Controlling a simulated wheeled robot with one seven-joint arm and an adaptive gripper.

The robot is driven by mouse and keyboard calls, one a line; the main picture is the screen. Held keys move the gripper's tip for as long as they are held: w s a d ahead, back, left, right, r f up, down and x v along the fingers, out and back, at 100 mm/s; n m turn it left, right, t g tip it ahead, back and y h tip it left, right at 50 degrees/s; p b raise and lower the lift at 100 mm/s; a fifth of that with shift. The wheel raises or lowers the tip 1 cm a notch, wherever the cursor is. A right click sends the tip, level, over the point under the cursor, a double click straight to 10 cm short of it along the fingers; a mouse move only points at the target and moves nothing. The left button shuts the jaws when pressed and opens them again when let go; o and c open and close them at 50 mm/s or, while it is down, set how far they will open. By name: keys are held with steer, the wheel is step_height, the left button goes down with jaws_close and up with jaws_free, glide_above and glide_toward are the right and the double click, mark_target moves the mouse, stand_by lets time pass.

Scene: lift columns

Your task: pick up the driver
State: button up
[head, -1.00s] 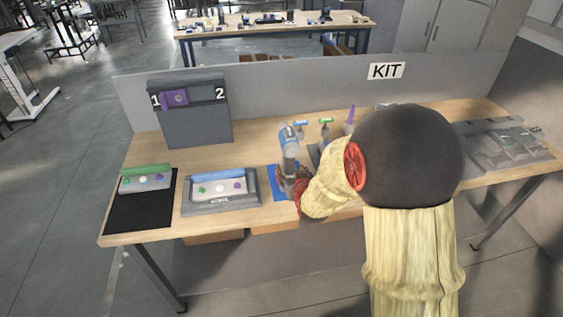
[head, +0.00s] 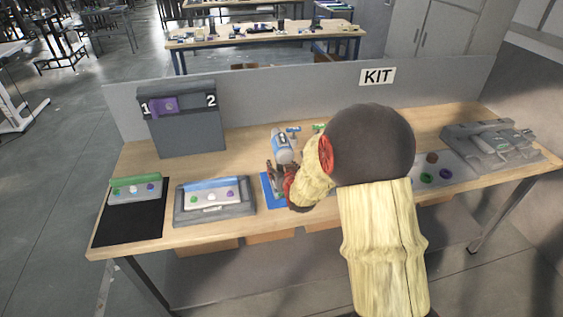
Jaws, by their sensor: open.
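A blue-and-grey upright tool (head: 283,147), which looks like the driver, stands on the bench, right of the tray with the blue-edged panel. My gripper (head: 279,183) is open, low over a blue mat (head: 268,194) and just in front of the tool. The tool's lower part is hidden by my gripper. I cannot tell whether the fingers are around it or only in front of it. Behind the tool are a small blue handle (head: 294,129) and a green handle (head: 318,127), partly hidden by my arm.
A grey box marked 1 and 2 (head: 187,130) stands at the back left. A grey tray (head: 245,209) and a black mat (head: 125,225) lie left of my gripper. A tray with coloured discs (head: 455,170) and a grey fixture (head: 470,134) are at right.

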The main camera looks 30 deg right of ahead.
steer(key=shift+c, duration=0.6)
steer(key=c, duration=1.1)
jaws_close()
steer(key=shift+w+r, duration=0.1)
steer(key=shift+r, duration=0.1)
